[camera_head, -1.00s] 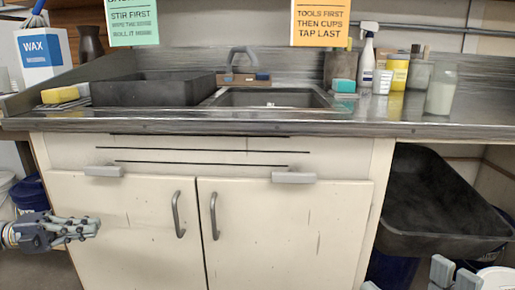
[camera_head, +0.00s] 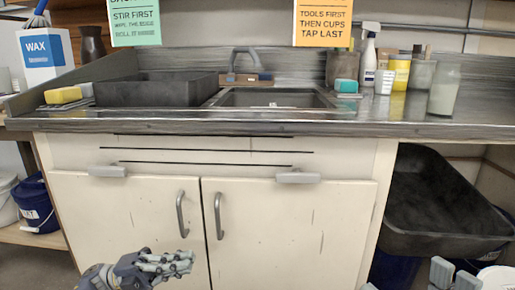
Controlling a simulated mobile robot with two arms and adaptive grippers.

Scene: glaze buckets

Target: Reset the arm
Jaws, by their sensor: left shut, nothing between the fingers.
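My left gripper (camera_head: 188,263) is low in front of the white cabinet (camera_head: 285,235), below the handle of its left door. Its fingers are shut and empty, pointing right. It appears clear of the cabinet and holds nothing.
Above is a steel counter (camera_head: 230,127) with a black tray (camera_head: 155,90), a sink (camera_head: 272,98), a yellow sponge (camera_head: 63,95), a spray bottle (camera_head: 368,58) and jars. A large black tub (camera_head: 445,210) sits under the counter at right. A blue bucket (camera_head: 36,203) stands at left.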

